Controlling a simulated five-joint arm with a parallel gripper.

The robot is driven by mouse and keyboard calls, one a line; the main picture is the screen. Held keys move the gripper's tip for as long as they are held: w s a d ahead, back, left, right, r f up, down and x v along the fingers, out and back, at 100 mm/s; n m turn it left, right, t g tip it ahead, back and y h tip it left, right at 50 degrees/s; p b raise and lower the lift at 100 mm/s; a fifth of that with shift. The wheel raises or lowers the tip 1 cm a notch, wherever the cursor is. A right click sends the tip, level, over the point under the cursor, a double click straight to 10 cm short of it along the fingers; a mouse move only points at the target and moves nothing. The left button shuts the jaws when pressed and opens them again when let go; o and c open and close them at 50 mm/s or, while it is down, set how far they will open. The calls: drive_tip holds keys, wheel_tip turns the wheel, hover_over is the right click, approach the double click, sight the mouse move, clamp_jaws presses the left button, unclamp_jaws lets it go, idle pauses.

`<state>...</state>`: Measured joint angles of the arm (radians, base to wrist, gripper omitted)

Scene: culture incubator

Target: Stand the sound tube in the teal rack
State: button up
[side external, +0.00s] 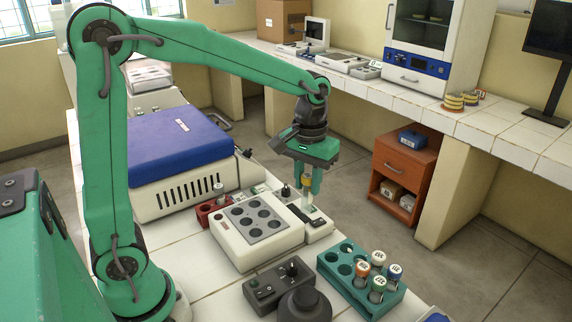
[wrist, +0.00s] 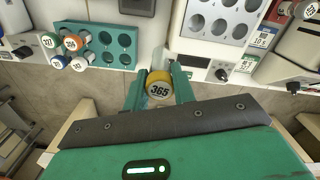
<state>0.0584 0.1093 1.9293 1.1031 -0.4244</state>
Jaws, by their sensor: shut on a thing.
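My gripper (side external: 306,184) is shut on a tube with a yellow cap (side external: 307,180). The tube hangs roughly upright beside the white block unit, its clear lower part below the fingers. In the wrist view the yellow cap (wrist: 159,86) reads 365 and sits between the fingers (wrist: 159,92). The teal rack (side external: 390,301) stands apart from the gripper, to its lower right. Several capped tubes with orange, green and blue caps fill one end of it; holes at the other end are empty. The rack also shows in the wrist view (wrist: 97,27), at upper left.
A white block with a grey well plate (side external: 256,219) stands left of the gripper. A small red rack (side external: 207,216) holds a tube behind it. A dark control box (side external: 280,286) with a knob lies near the teal rack. A blue-lidded machine (side external: 178,142) stands at the back left.

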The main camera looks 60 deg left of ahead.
drive_tip(key=w+d+f, duration=0.1)
drive_tip(key=w+d, duration=0.5)
drive_tip(key=d, duration=0.2)
drive_tip(key=shift+w+f, duration=0.1)
drive_tip(key=shift+f, duration=0.1)
drive_tip(key=shift+f, duration=2.75)
drive_tip(key=shift+f, duration=0.65)
drive_tip(key=shift+f, duration=0.4)
drive_tip(key=shift+f, duration=0.35)
drive_tip(key=shift+f, duration=1.3)
drive_tip(key=shift+f, duration=0.15)
